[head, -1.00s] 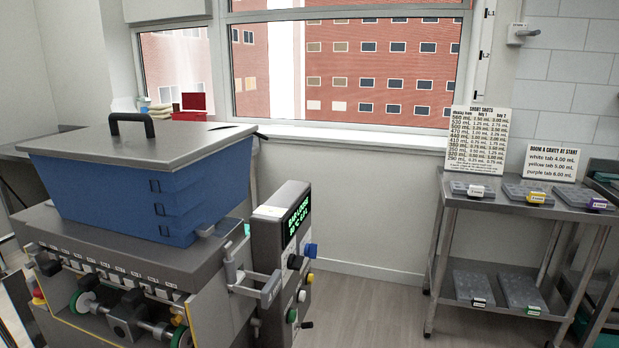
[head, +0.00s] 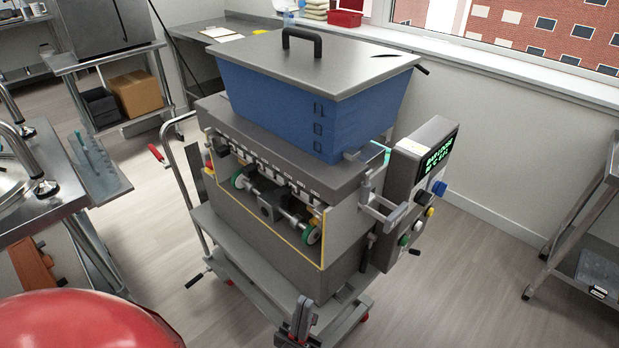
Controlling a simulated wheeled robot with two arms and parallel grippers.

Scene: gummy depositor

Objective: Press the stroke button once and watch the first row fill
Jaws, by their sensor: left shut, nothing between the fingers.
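The depositor (head: 265,225) stands in the middle of the head view, with a lidded blue hopper (head: 270,105) on top. Its control box (head: 405,165) on the right side has a screen (head: 440,160) with green text, its first line seeming to read "BAR LOOSE". Below are a blue knob (head: 439,188), a yellow button (head: 430,211), a white button (head: 418,226) and a green button (head: 404,240). Which is the stroke button I cannot tell. My left gripper (head: 303,310) is shut and empty, low in front of the depositor, apart from the buttons. My right gripper is out of view.
The depositor rests on a wheeled cart (head: 230,245) with a red-tipped handle. A steel table (head: 45,180) stands at left, and a rack holds a cardboard box (head: 135,93) behind it. A steel shelf unit (head: 580,225) is at far right. Floor between it and the depositor is clear.

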